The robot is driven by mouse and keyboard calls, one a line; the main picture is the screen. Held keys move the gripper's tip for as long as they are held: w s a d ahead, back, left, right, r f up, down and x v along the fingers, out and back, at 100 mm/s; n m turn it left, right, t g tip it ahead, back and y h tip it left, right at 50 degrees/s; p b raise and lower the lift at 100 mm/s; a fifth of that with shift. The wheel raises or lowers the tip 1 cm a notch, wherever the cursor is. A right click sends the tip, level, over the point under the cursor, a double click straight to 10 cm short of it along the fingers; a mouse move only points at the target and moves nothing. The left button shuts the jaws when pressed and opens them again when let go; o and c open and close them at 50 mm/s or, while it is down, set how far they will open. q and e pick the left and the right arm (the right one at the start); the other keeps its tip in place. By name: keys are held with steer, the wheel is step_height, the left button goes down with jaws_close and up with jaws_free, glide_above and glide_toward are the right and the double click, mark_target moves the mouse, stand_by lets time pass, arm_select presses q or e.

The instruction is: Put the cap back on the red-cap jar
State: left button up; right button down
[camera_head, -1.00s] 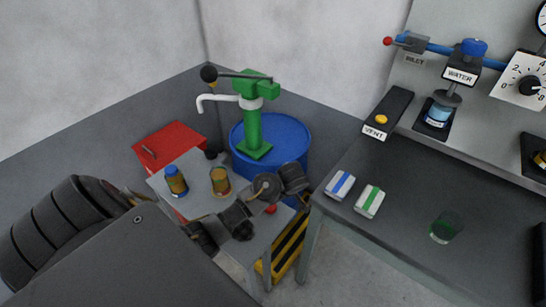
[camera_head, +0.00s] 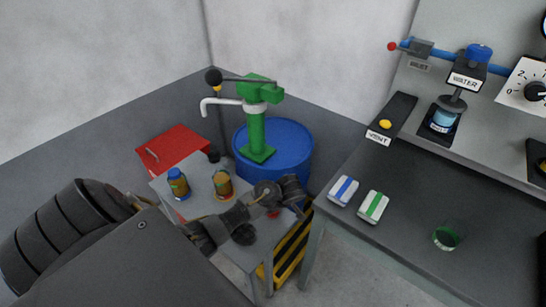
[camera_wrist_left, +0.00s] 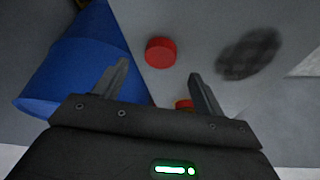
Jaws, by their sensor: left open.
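The brown jar (camera_head: 223,184) stands upright and without a visible cap on the small grey table. A red cap (camera_head: 272,213) lies on the table to its right, mostly hidden under my left gripper in the head view. My left gripper (camera_wrist_left: 158,72) is open and empty. In the left wrist view the red cap (camera_wrist_left: 160,52) appears just beyond the gap between its fingertips, not gripped. A second red thing (camera_wrist_left: 184,104) shows beside the right finger, too hidden to identify. My right gripper is not in view.
A blue-capped jar (camera_head: 178,184) stands left of the brown jar. A dark round patch (camera_head: 243,235) is on the table. A blue drum (camera_head: 290,146) with a green pump stands behind, a red box (camera_head: 172,147) at back left. A dark workbench (camera_head: 410,220) is at right.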

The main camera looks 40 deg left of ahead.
arm_select(q)
steer(key=x, duration=0.5)
steer(key=shift+a, duration=0.1)
steer(key=shift+c, duration=0.4)
steer(key=c, duration=1)
